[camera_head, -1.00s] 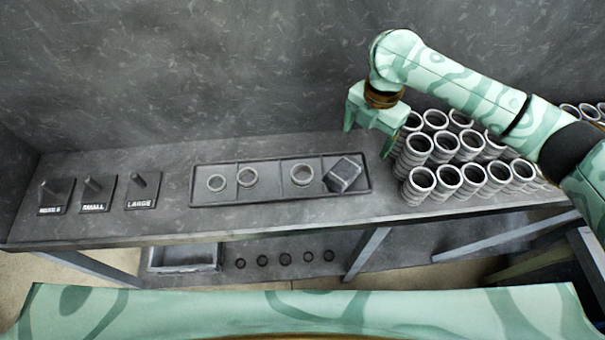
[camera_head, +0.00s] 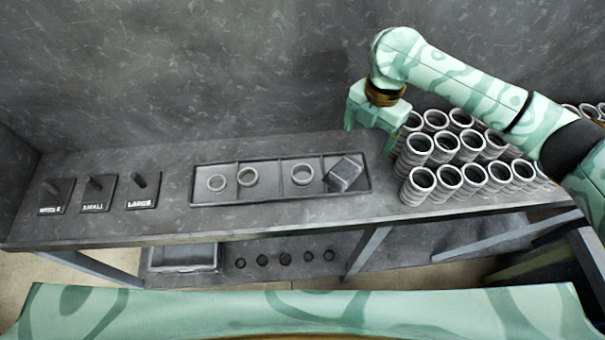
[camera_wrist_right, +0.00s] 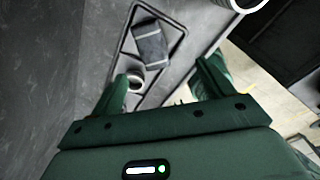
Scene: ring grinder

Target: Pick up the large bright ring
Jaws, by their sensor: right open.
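My right gripper (camera_head: 368,142) is open and empty, above the bench, right of and behind that ring. In the right wrist view a ring (camera_wrist_right: 136,82) in the tray shows beside the left finger of the open gripper (camera_wrist_right: 163,80), partly hidden by that finger. My left gripper is not in view.
A dark block (camera_head: 345,172) lies tilted in the tray's right compartment. Stacked rings (camera_head: 460,160) crowd the bench right of my gripper. Three labelled peg stands, including LARGE (camera_head: 141,192), stand at the left. A bin (camera_head: 183,258) sits on the lower shelf.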

